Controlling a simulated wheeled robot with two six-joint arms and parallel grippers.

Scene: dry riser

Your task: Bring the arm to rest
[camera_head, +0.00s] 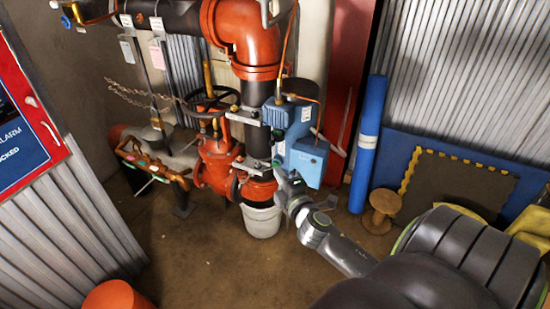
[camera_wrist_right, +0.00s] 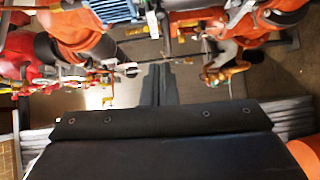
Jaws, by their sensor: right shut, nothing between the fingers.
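My right arm (camera_head: 345,255) reaches in from the lower right in the head view. Its gripper (camera_head: 281,172) is in front of the black and orange riser pipe (camera_head: 257,135), beside the blue box (camera_head: 308,160). The fingers look small there, and I cannot tell whether they touch the pipe. In the right wrist view the gripper (camera_wrist_right: 158,70) has its two dark fingers together, with nothing between them. Orange pipework lies on both sides beyond the fingertips. My left gripper is not in view.
A white bucket (camera_head: 262,220) stands under the pipe. An orange valve with a black handwheel (camera_head: 212,98) is left of it. A blue cylinder (camera_head: 368,145) and a wooden spool (camera_head: 383,210) stand to the right. The floor (camera_head: 215,265) in front is mostly clear.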

